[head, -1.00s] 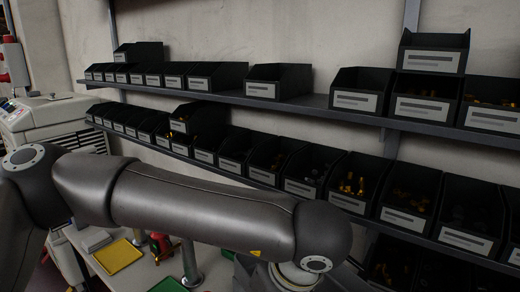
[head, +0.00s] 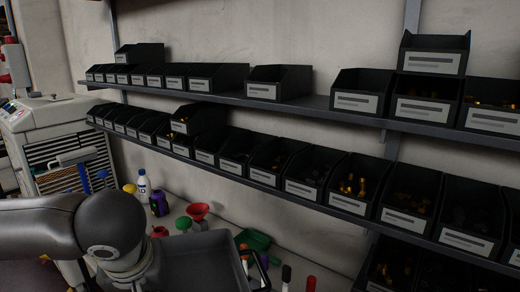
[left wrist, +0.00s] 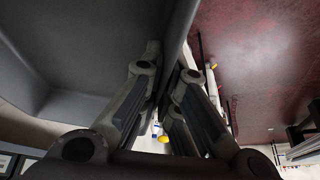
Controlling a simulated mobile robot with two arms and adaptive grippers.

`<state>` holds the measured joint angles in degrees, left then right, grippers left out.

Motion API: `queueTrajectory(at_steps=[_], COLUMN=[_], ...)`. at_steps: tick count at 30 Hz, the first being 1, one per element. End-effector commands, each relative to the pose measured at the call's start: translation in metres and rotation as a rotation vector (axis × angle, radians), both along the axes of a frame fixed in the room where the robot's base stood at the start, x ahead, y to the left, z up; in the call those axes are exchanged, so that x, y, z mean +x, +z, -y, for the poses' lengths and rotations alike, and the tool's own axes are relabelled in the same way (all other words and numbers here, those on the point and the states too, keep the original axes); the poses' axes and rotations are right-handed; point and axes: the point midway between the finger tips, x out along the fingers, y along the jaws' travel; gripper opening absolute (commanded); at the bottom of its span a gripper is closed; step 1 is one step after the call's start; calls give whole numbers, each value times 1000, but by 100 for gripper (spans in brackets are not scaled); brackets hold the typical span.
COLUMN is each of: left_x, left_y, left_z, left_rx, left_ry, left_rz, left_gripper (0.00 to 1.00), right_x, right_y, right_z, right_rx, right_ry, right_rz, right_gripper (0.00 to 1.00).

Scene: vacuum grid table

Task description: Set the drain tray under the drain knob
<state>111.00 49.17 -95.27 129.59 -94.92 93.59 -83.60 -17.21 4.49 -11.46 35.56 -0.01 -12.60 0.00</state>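A dark grey tray (head: 205,262), which looks like the drain tray, is held up at the bottom of the head view. Its inside faces the camera. My left gripper (left wrist: 170,62) shows in the left wrist view with its two fingers on either side of the tray's rim, shut on it. The tray's wall (left wrist: 85,50) fills the upper left of that view. I cannot make out a drain knob for certain. My right gripper is not in view.
A white machine (head: 45,118) with a slatted front stands at the left. A white bottle (head: 143,183), a purple bottle (head: 158,203), a red funnel (head: 198,211) and a green tray (head: 254,239) stand behind the held tray. Shelves of black bins (head: 262,158) line the wall.

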Motion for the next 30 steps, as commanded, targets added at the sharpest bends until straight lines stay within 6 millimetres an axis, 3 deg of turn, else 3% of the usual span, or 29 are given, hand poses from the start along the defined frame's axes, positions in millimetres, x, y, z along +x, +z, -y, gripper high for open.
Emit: queueTrajectory(at_steps=[8, 21, 30], left_x=[1, 19, 20], left_y=[-5, -87, -100], left_z=[0, 0, 1], left_rx=[-4, -7, -3], left_ry=[-10, -251, -300], left_rz=[-3, -7, 1], left_gripper=[0, 0, 0], right_x=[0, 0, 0], right_y=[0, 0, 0], right_z=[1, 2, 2], right_rx=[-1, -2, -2], right_ry=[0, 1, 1], right_rz=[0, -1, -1], right_gripper=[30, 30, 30])
